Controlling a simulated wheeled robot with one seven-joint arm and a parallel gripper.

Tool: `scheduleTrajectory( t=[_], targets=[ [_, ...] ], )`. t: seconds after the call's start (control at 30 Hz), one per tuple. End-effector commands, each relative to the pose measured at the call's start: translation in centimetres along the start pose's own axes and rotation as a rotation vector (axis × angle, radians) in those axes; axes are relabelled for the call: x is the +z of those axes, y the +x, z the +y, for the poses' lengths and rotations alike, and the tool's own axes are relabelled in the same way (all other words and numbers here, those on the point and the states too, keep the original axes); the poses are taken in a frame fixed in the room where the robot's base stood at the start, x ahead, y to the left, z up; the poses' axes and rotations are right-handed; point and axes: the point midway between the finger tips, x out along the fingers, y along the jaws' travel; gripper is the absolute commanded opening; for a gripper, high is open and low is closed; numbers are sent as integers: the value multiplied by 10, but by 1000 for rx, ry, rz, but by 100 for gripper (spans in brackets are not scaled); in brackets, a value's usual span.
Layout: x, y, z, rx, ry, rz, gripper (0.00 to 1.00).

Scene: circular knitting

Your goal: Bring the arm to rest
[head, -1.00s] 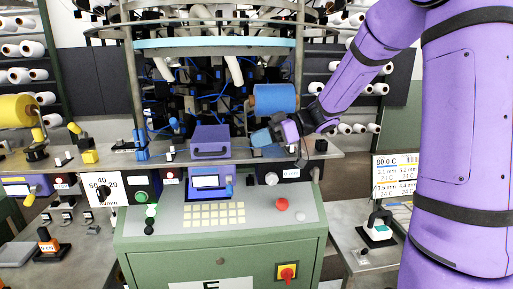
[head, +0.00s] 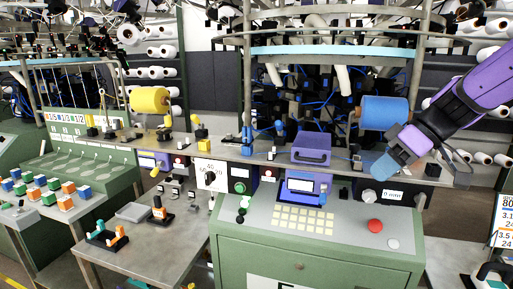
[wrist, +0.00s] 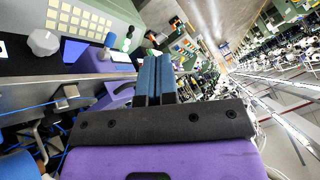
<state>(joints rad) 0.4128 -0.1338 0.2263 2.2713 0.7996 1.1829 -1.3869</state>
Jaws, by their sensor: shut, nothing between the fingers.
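My gripper (head: 384,167) is at the right in the head view, at the end of my purple arm. It is in front of the shelf edge, just below the blue yarn cone (head: 384,112). In the wrist view its two blue fingers (wrist: 158,78) lie side by side, shut with nothing between them. The fingers point out over the green control cabinet and appear clear of it.
The green cabinet (head: 310,262) has a keypad, a red button (head: 375,225) and a grey knob (head: 369,195). A purple box (head: 311,149) and a yellow cone (head: 150,100) are on the shelf. A grey table (head: 150,262) holds small tools at left.

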Motion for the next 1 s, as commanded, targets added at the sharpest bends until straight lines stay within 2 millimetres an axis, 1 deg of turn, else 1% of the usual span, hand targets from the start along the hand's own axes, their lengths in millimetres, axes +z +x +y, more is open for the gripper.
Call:
scheduleTrajectory(
  t=[0.03, 0.2, 0.37, 0.5, 0.6, 0.73, 0.83, 1.0],
  targets=[
    [7, -2, -14, 42, 33, -41, 0],
    [37, -13, -46, 216, 193, -141, 0],
    [66, -27, -70, 401, 332, -160, 0],
    [90, -42, -86, 558, 444, -115, 0],
    [104, -52, -93, 648, 510, -62, 0],
    [117, -61, -98, 725, 572, 5, 0],
    [123, -64, -100, 754, 601, 38, 0],
    [125, -66, -100, 765, 612, 51, 0]
  ],
)
